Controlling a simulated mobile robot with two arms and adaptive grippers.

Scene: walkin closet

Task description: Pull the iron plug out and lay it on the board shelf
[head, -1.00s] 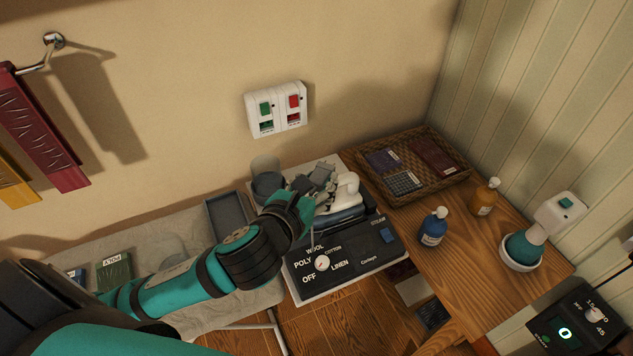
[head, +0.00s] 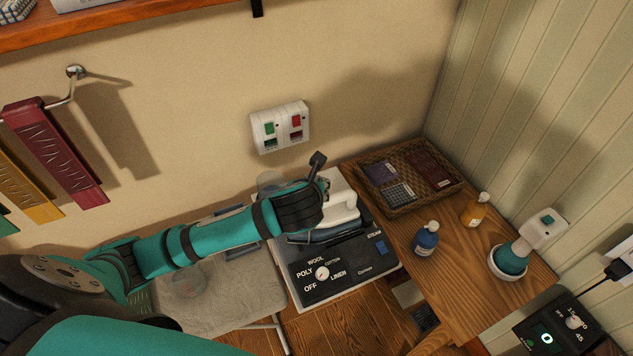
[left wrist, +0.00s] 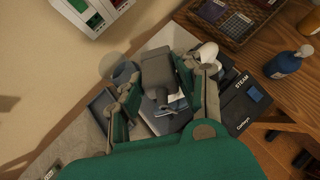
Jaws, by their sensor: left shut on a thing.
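My left gripper (head: 318,186) reaches in from the left, over the back left of the iron (head: 345,207), whose white handle shows. The iron rests on a black panel with a fabric dial (head: 322,273). In the left wrist view my gripper (left wrist: 172,82) is shut on a dark grey block, apparently the iron plug (left wrist: 158,72). In the head view a dark piece stands up at the fingertips; I cannot tell whether it is plug or finger. The ironing board (head: 240,285) lies below my arm. I cannot make out its shelf. My right gripper is out of view.
A twin wall plate (head: 280,126) with a green and a red switch is behind the iron. A black plug (head: 616,269) sits at the right wall.

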